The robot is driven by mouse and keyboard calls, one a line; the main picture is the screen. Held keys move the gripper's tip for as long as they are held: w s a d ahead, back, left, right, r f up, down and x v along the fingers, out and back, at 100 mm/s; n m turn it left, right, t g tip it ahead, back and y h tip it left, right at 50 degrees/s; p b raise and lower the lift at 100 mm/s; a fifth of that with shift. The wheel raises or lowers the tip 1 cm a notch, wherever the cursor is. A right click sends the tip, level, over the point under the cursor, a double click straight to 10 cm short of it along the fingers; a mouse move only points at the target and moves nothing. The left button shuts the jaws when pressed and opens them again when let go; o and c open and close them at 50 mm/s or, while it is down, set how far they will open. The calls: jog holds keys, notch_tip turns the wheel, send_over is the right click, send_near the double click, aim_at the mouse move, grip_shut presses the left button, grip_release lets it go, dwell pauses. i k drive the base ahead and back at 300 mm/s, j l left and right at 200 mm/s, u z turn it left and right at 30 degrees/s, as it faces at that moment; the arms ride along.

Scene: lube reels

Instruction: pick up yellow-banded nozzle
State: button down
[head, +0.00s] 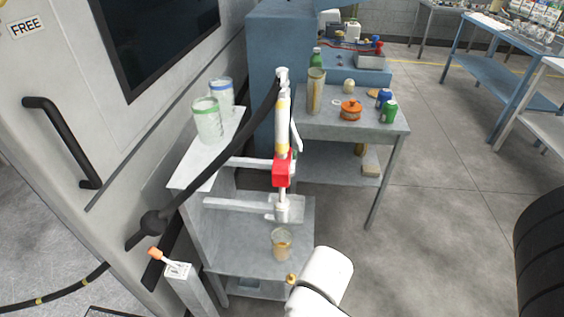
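The yellow-banded nozzle (282,130) stands upright near the picture's middle, with a pale yellow grip, a white lever on its right and a red block below. Its silver tip points down in front of a pale bracket bar (235,204). A black hose (215,162) runs from its top down to the left. I cannot tell exactly how the nozzle is held. A white rounded arm part, which looks like mine, shows at the bottom, right of and below the nozzle. No gripper fingers show, so my gripper's opening is hidden.
An amber cup (282,244) stands on the low shelf below the nozzle. Two glass jars (208,120) stand on the left shelf. A grey table (335,127) behind holds cans, an orange pot and a tall amber container. The floor at right is mostly clear, with a black tire (545,235).

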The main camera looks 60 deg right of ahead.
aim_at(281, 175)
jog(key=i+l+u, duration=0.2)
jog(key=l, duration=0.55)
jog(key=l+u, duration=0.15)
jog(key=l, duration=0.55)
jog(key=k, duration=0.05)
